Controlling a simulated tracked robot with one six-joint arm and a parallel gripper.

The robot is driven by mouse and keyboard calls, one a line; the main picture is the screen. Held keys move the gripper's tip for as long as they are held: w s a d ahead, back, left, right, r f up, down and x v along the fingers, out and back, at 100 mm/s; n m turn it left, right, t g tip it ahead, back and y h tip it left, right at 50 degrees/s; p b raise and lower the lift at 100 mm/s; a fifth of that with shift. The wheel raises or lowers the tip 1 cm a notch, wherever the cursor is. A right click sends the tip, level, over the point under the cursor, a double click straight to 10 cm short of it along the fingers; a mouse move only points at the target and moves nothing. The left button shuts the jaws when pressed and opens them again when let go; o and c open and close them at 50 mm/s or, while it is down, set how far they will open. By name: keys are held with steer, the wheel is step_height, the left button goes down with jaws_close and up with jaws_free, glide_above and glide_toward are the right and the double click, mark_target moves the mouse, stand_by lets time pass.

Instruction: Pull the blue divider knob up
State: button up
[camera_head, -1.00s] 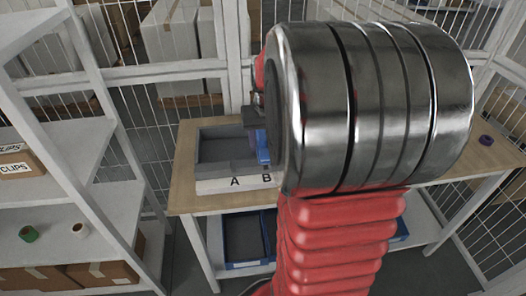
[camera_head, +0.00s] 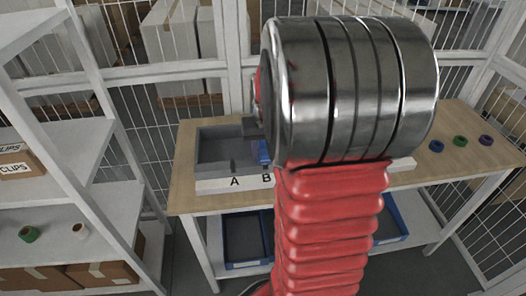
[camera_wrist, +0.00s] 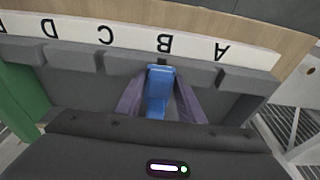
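The blue divider knob (camera_wrist: 158,88) stands in the grey bin at the letter B, in the middle of the wrist view. A small part of it (camera_head: 264,152) shows in the head view beside my metal wrist. My gripper (camera_wrist: 159,82) has its two dark purple-grey fingers on either side of the knob. Narrow gaps show between the fingers and the knob, so the gripper looks open around it. In the head view my arm hides most of the gripper and the right part of the bin.
The grey bin (camera_head: 212,146) has a white front strip (camera_head: 210,186) lettered A to D. A green block (camera_wrist: 22,95) stands inside it, left in the wrist view. Blue (camera_head: 437,146), green (camera_head: 460,141) and purple (camera_head: 486,140) rings lie on the right of the wooden table (camera_head: 183,185).

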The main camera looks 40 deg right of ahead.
steer(key=c, duration=0.3)
steer(key=shift+w+r, duration=0.1)
steer(key=shift+r, duration=0.85)
steer(key=shift+r, duration=0.1)
steer(key=shift+c, duration=0.2)
steer(key=shift+r, duration=0.25)
steer(key=shift+c, duration=0.6)
steer(key=shift+r, duration=0.1)
steer(key=o, duration=0.8)
steer(key=shift+o, duration=0.2)
